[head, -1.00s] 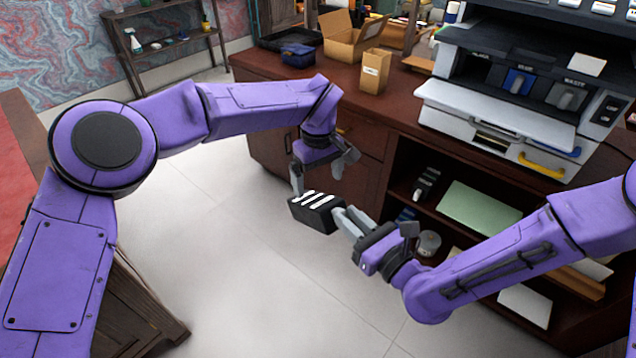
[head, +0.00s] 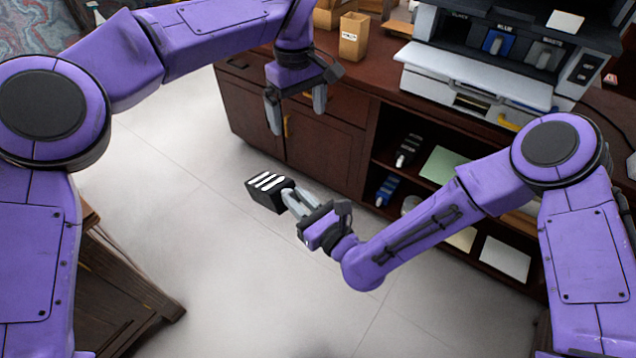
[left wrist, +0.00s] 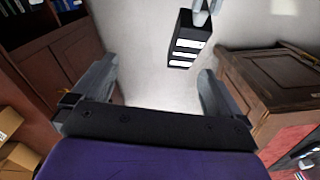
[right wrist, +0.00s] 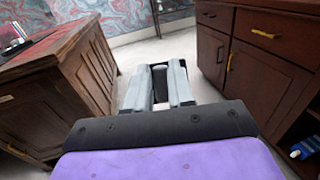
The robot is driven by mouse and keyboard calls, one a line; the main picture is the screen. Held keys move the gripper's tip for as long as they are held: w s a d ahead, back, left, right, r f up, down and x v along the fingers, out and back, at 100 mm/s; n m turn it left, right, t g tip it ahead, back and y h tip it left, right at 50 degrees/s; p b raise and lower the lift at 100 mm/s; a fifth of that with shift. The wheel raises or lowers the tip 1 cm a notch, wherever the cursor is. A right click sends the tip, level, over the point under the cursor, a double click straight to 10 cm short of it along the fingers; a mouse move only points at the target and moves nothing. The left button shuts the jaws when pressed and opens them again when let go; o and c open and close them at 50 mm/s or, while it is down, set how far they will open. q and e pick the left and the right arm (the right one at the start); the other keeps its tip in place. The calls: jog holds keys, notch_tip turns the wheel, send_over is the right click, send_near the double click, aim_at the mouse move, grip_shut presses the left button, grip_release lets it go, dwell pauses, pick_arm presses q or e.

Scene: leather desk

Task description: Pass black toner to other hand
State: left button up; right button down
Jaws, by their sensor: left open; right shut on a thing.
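The black toner (head: 268,190) is a black box with white stripes, held in mid-air over the pale floor. My right gripper (head: 291,198) is shut on one end of it. In the right wrist view the toner (right wrist: 159,71) shows small and dark between the fingers, mostly hidden by them. My left gripper (head: 297,112) is open and empty, above the toner and apart from it, in front of the cabinet. In the left wrist view the toner (left wrist: 184,45) hangs beyond the open fingers, with my right fingertips at its top.
The dark wood cabinet (head: 235,95) with yellow handles stands behind. A printer (head: 480,75) and a cardboard box (head: 353,38) are on its top. Its open shelves hold another black cartridge (head: 408,150) and a blue one (head: 387,189). Open floor lies below the grippers.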

jog(key=shift+a+f, duration=0.2)
jog(key=shift+a, duration=0.2)
jog(key=shift+s, duration=0.1)
jog(key=shift+a, duration=0.25)
pick_arm(q)
send_near(270, 182)
jog(key=shift+a+f+n, duration=0.1)
jog(key=shift+n, duration=0.2)
pick_arm(e)
jog(key=shift+d, duration=0.15)
pick_arm(q)
notch_tip(270, 182, down, 11)
jog(key=shift+f, duration=0.2)
jog(key=c, duration=1.2)
pick_arm(e)
jog(key=c, duration=0.9)
grip_release()
